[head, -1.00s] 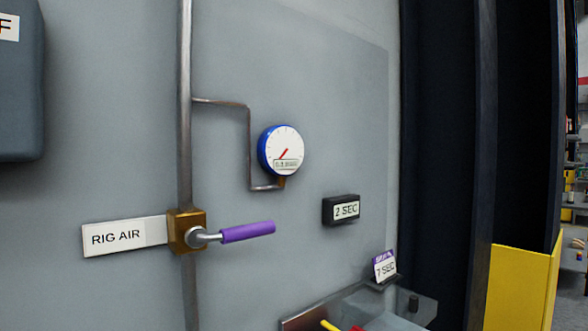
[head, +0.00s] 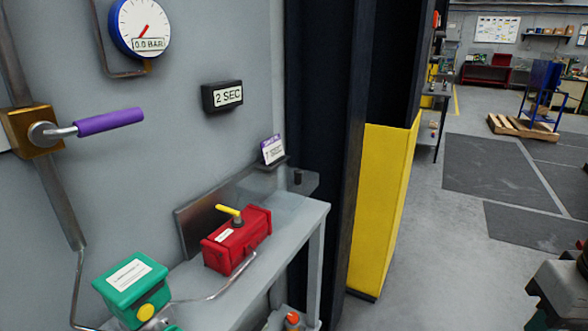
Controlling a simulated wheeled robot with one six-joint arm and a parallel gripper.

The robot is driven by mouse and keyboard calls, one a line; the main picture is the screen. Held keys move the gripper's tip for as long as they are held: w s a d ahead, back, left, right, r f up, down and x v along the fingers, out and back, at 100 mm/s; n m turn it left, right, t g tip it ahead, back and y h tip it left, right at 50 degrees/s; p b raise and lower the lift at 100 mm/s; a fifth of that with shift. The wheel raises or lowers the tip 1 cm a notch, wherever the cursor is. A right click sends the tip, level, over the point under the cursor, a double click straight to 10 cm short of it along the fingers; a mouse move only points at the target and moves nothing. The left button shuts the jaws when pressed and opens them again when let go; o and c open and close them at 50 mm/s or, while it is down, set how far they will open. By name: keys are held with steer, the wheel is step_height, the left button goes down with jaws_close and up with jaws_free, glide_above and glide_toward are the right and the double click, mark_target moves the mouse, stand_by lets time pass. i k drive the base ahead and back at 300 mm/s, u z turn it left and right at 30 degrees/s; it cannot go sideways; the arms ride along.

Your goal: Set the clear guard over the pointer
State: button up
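The yellow pointer (head: 229,211) sits on top of the red actuator (head: 237,239), which stands on the grey bench (head: 285,244) against the wall. It lies slanted, pointing to the upper left. Nothing covers it. A pale, see-through-looking shape (head: 314,183) with a dark knob (head: 297,177) is at the bench's far end, behind the actuator. It may be the clear guard, but I cannot tell its outline from the bench and the wall plate.
A green box (head: 130,285) with a yellow button stands at the bench's near left. A valve with a purple lever (head: 108,121), a gauge (head: 140,26), a "2 SEC" sign (head: 222,96) and a purple-topped card (head: 272,150) are above. A yellow panel (head: 383,205) stands right; open floor lies beyond.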

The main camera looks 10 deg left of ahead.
mark_target(298, 175)
steer(key=k, duration=0.55)
steer(key=z, duration=0.6)
steer(key=i, duration=1.2)
steer(key=u, duration=0.65)
